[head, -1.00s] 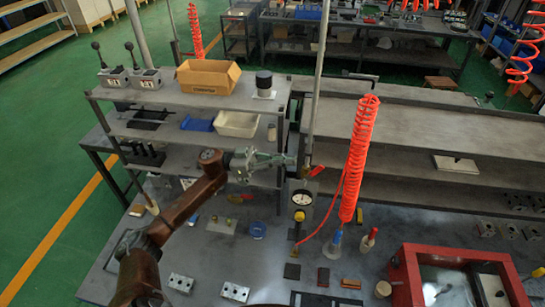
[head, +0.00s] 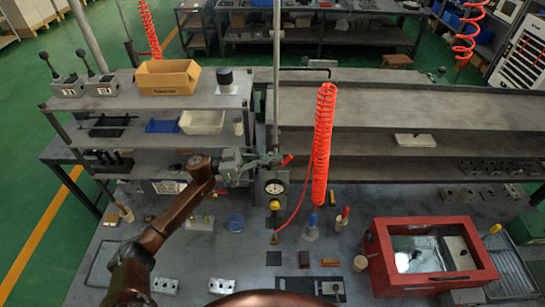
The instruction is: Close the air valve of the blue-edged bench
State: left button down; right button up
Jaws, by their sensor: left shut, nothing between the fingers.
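A thin vertical air pipe (head: 277,80) rises at the middle of the grey bench (head: 200,255). A small red valve handle (head: 287,160) sits low on this pipe, slanting up to the right. Below it are a round gauge (head: 275,187) and a yellow-marked fitting (head: 275,205). My left gripper (head: 276,159) is shut and empty, its tips right at the pipe beside the red handle. Whether they touch the handle I cannot tell, and the tips hide part of the valve. I see no blue edge on this bench. My right gripper is not in view.
A red coiled hose (head: 323,145) hangs just right of the pipe. Shelves with a cardboard box (head: 168,77) and a white bin (head: 202,122) stand behind my left arm. A red-framed case (head: 375,255) and metal blocks (head: 165,286) are on the benchtop.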

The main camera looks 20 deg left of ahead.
pick_arm(q)
jog(key=shift+d+r, duration=0.15)
jog(key=shift+d, duration=0.15)
jog(key=shift+w+d, duration=0.1)
